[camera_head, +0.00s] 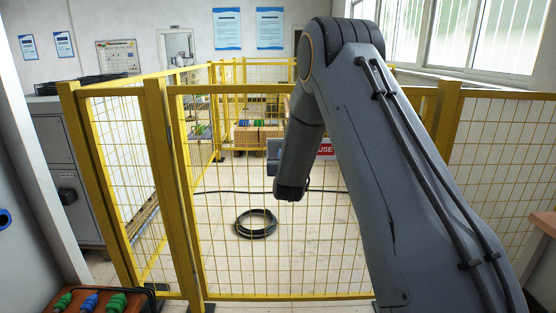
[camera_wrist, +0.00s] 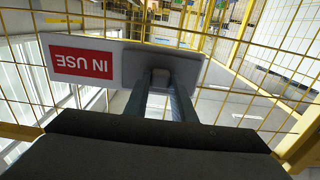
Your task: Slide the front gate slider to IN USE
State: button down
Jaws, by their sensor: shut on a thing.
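In the wrist view, the slider is a grey plate (camera_wrist: 203,66) on the yellow mesh, with a red IN USE label (camera_wrist: 80,62) that appears upside down. My gripper (camera_wrist: 163,88) is shut on the slider's small dark knob (camera_wrist: 160,74), right of the label. In the head view, part of the red label (camera_head: 326,149) shows beside my arm with the letters USE readable. The front gate (camera_head: 230,200) is a yellow frame with wire mesh.
Yellow fence posts (camera_head: 172,190) stand left of the gate. Behind the mesh, a black hose coil (camera_head: 256,232) lies on the floor and boxes (camera_head: 258,135) stand farther back. A grey cabinet (camera_head: 68,150) is at left, and green and blue connectors (camera_head: 88,301) are at bottom left.

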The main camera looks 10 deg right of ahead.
jog(key=shift+a, duration=0.2)
jog(key=c, duration=1.5)
grip_release()
jog(key=shift+a, duration=0.2)
jog(key=shift+d, duration=0.1)
jog(key=b+v, duration=0.1)
jog(key=v, duration=0.6)
jog(key=shift+s+b, duration=0.35)
jog(key=shift+b, duration=0.05)
jog(key=shift+a, duration=0.2)
